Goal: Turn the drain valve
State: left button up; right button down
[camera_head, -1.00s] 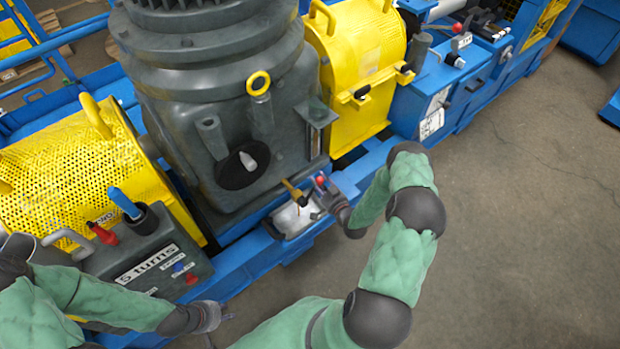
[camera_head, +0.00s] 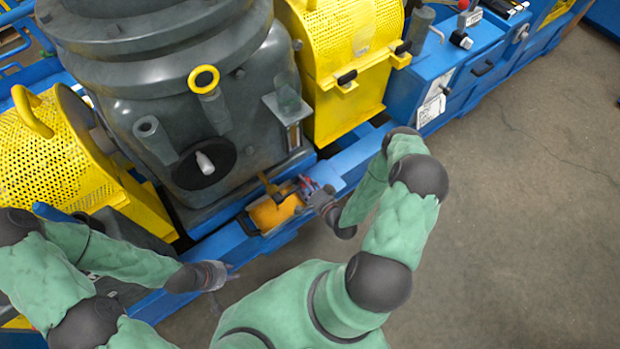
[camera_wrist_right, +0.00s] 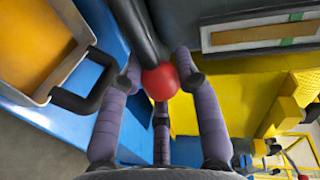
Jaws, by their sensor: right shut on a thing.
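The drain valve's dark lever ends in a red ball (camera_wrist_right: 161,82) in the right wrist view. My right gripper (camera_wrist_right: 160,92) is shut around this ball, with purple-grey fingers on its sides. In the head view my right gripper (camera_head: 317,192) is at the foot of the grey gearbox, and the ball is hardly visible there. A brass spout (camera_head: 267,184) points down over a small pan (camera_head: 252,228) holding orange liquid. The pan (camera_wrist_right: 75,68) also shows in the wrist view, left of the gripper. My left gripper (camera_head: 218,277) is apart from the valve, at lower left; its fingers are too small to judge.
The grey gearbox (camera_head: 110,105) stands on a blue frame (camera_head: 213,247). Yellow guards stand to its left (camera_head: 45,145) and right (camera_head: 345,55). A round sight glass and several fittings stick out of the gearbox front. The floor on the right (camera_head: 520,220) is clear.

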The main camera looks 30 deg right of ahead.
jog(key=shift+s+a+f+y, duration=0.15)
jog(key=shift+a+f+y, duration=0.2)
jog(key=shift+a, duration=0.2)
jog(key=c, duration=0.9)
grip_release()
jog(key=shift+o, duration=0.2)
jog(key=shift+r, duration=0.1)
jog(key=shift+d, duration=0.15)
jog(key=shift+s+d, duration=0.15)
jog(key=shift+s, duration=0.1)
jog(key=a+v, duration=0.1)
jog(key=v, duration=1)
jog(key=shift+s+d, duration=0.15)
jog(key=shift+d, duration=0.1)
jog(key=shift+r, duration=0.15)
